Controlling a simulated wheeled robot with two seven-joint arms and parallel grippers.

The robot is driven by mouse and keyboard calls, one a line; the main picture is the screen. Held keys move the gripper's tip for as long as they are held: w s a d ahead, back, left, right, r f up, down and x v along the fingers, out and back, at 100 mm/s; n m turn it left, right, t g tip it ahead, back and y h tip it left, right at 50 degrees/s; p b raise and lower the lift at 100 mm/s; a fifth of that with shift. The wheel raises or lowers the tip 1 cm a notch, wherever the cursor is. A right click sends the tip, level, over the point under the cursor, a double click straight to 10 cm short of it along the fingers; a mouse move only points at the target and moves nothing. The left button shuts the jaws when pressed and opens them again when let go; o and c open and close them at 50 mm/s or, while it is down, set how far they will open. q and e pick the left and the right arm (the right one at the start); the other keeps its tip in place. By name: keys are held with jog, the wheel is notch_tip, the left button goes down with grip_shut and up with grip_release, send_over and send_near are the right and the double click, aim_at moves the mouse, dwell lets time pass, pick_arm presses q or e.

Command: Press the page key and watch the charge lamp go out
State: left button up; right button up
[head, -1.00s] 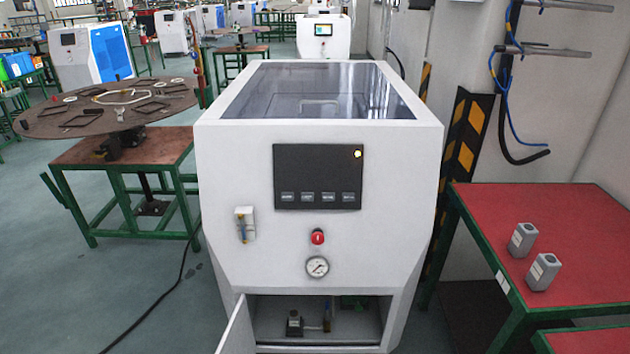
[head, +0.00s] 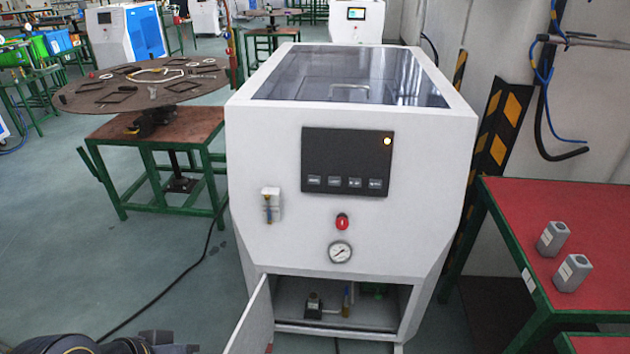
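The white generator cabinet (head: 262,180) stands ahead of me. A black control panel (head: 346,155) is set in its front. The charge lamp (head: 387,141), at the panel's upper right, glows yellow. A row of several small keys (head: 334,182) runs along the panel's lower edge. Their labels are too small to read, so I cannot tell which is the page key. A dark part of my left arm (head: 110,346) shows at the bottom left edge, well below and left of the panel. Neither gripper's fingers can be seen.
The cabinet's lower door (head: 252,318) hangs open toward me. A round brown table (head: 90,99) is at the left.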

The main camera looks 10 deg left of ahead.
pick_arm(q)
jog(key=shift+c, duration=0.5)
grip_shut()
dwell(1.4)
